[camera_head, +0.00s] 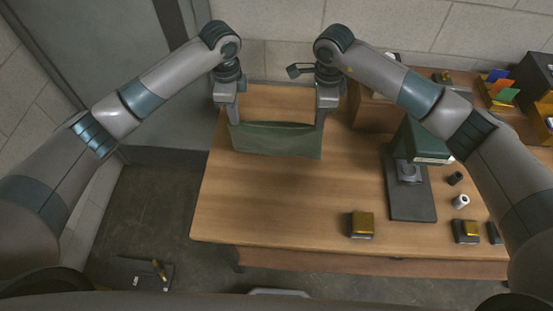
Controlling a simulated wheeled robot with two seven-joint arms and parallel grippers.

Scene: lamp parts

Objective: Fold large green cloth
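The green cloth (277,142) is at the back left of the wooden table (285,205). It spans between my two grippers, with its upper edge sagging slightly between them. My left gripper (233,121) is at its upper left corner and my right gripper (320,124) is at its upper right corner; both appear shut on it. The fingertips are small and partly hidden by the cloth. The cloth's front face hangs down toward the tabletop; whether its lower edge touches the table I cannot tell.
A dark device with a green head (420,143) and flat base (411,205) stands at the table's right. A yellow-topped block (362,224) sits near the front edge. Several small items and a white roll (461,201) lie further right. The table's front left is clear.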

